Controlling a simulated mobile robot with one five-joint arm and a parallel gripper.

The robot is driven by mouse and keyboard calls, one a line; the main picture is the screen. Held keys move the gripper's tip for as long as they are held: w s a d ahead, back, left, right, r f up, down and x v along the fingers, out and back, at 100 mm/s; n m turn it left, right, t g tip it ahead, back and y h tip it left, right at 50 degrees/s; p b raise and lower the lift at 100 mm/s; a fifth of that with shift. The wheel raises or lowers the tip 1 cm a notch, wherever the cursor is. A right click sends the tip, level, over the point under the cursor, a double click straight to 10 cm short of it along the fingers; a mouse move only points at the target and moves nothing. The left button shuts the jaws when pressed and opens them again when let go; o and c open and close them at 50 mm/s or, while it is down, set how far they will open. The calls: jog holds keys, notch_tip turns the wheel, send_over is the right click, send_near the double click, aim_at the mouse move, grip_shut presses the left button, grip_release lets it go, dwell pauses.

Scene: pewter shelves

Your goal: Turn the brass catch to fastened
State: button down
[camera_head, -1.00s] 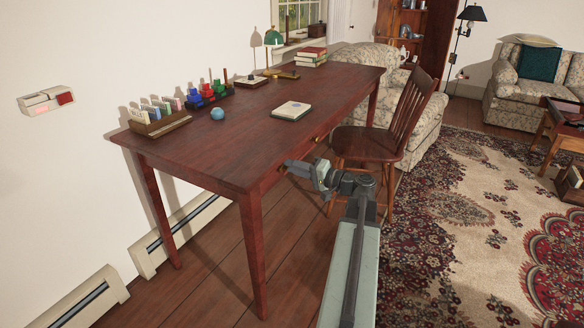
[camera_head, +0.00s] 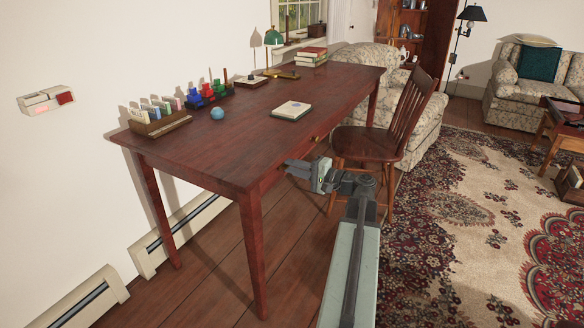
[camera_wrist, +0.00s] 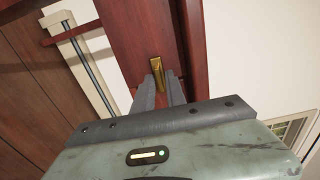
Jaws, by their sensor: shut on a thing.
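The brass catch (camera_wrist: 156,72) is a small, narrow gold piece on the dark red desk (camera_head: 215,150). In the wrist view it lies between the tips of my gripper (camera_wrist: 158,84), which is shut on it. The fingers cover its lower part. In the head view my gripper (camera_head: 292,166) reaches leftward to the desk's front edge, and I cannot make out the catch there. Whether the catch sits at fastened cannot be told.
A wooden chair (camera_head: 370,140) stands close behind my gripper, at the desk's front. The desk top holds a book (camera_head: 291,110), a blue ball (camera_head: 217,114) and a card rack (camera_head: 160,122). A patterned rug (camera_head: 450,220) lies to the right.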

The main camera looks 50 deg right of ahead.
jog(key=c, duration=1.6)
grip_release()
jog(key=shift+o, duration=0.2)
jog(key=v, duration=0.7)
jog(key=shift+s, duration=0.35)
